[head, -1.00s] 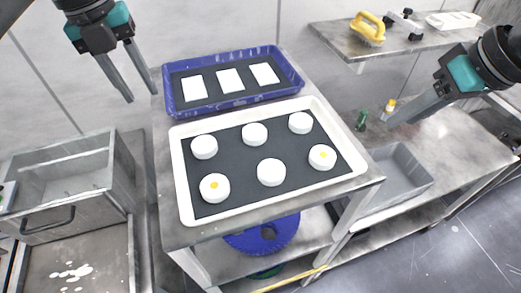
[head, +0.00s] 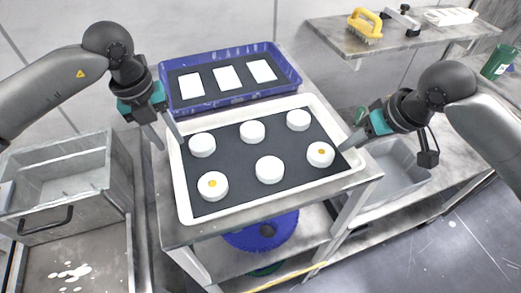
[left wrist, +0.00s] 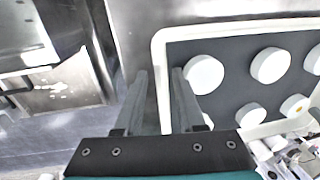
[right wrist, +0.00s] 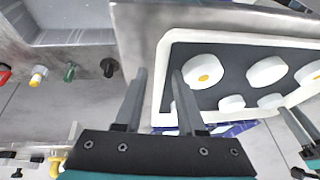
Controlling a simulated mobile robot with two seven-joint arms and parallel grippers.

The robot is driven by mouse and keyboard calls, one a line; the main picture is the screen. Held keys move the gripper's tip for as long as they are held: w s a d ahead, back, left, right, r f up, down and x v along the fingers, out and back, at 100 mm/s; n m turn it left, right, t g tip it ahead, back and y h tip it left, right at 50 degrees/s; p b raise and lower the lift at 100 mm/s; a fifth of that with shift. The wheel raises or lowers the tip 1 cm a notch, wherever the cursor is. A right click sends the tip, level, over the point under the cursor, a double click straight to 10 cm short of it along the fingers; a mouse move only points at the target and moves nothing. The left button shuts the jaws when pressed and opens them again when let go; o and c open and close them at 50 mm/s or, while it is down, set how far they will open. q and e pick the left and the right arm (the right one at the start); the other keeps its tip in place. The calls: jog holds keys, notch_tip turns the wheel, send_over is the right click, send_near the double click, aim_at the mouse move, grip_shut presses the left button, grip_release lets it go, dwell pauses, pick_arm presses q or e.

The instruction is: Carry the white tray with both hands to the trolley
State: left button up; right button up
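The white tray (head: 280,202) lies on a steel table, with a dark mat and several white round pucks (head: 270,169) in it. Two pucks have yellow dots. My left gripper (head: 171,146) is open at the tray's left rim. In the left wrist view its fingers (left wrist: 162,92) stand on either side of the rim. My right gripper (head: 350,143) is open at the tray's right rim. In the right wrist view its fingers (right wrist: 160,92) also stand on either side of the rim. I cannot tell for sure which unit is the trolley; a steel unit with a dark handle (head: 46,222) stands at left.
A blue tray (head: 238,97) with three white cards sits just behind the white tray. A grey bin (head: 395,170) is right of the table. A wall shelf (head: 375,42) holds a yellow-handled brush (head: 365,27). A blue round item (head: 262,234) lies on the lower shelf.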

pick_arm(q)
jog(key=shift+d+f, duration=0.1)
jog(key=shift+f, duration=0.35)
pick_arm(e)
jog(key=shift+w+a+f, duration=0.1)
jog(key=shift+a+f, duration=0.05)
jog(key=shift+f, duration=0.25)
pick_arm(q)
grip_shut()
pick_arm(e)
grip_shut()
pick_arm(q)
jog(key=shift+r, duration=0.1)
pick_arm(e)
jog(key=shift+w+r, duration=0.1)
jog(key=shift+r, duration=0.05)
dwell(0.3)
